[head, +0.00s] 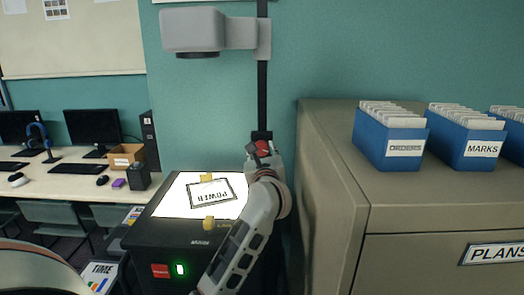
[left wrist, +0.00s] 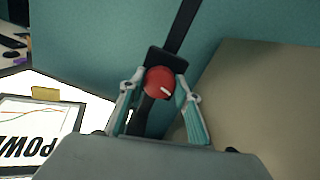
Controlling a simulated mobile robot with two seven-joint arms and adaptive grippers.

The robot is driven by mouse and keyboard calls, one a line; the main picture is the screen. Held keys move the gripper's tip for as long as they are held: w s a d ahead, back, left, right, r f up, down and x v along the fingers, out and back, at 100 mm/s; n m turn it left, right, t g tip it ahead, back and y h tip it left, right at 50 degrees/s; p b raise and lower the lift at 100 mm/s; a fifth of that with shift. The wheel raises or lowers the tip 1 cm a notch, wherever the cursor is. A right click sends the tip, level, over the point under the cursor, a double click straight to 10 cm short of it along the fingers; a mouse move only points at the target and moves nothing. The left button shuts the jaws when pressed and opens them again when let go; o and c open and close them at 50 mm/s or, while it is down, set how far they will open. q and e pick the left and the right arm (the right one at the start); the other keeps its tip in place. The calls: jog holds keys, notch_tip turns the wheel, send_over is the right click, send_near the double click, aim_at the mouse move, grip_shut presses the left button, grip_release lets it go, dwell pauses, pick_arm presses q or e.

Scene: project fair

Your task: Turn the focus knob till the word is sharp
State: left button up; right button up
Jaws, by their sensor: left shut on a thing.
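The overhead projector has a black base, a bright lit stage (head: 172,205), a black post (head: 262,85) and a grey head (head: 195,30). The red focus knob (head: 263,147) sits on the post's carriage. In the left wrist view the knob (left wrist: 158,82) has a white mark pointing to the lower right. My left gripper (head: 262,157) is shut on the knob, one finger on each side (left wrist: 160,90). A sheet reading POWER (head: 212,193) lies on the stage, upside down to me. The projected word is not in view. My right gripper is not in view.
A beige cabinet (head: 325,175) stands close on the right, with blue card boxes (head: 388,148) on top. A red switch (head: 160,271) and green light are on the base front. A desk (head: 70,180) with monitors is at left.

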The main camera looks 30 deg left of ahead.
pick_arm(q)
jog(key=o, duration=1.1)
jog(key=shift+s+d, duration=0.1)
jog(key=v, duration=1.1)
jog(key=shift+s+d, duration=0.2)
jog(key=shift+s, duration=0.15)
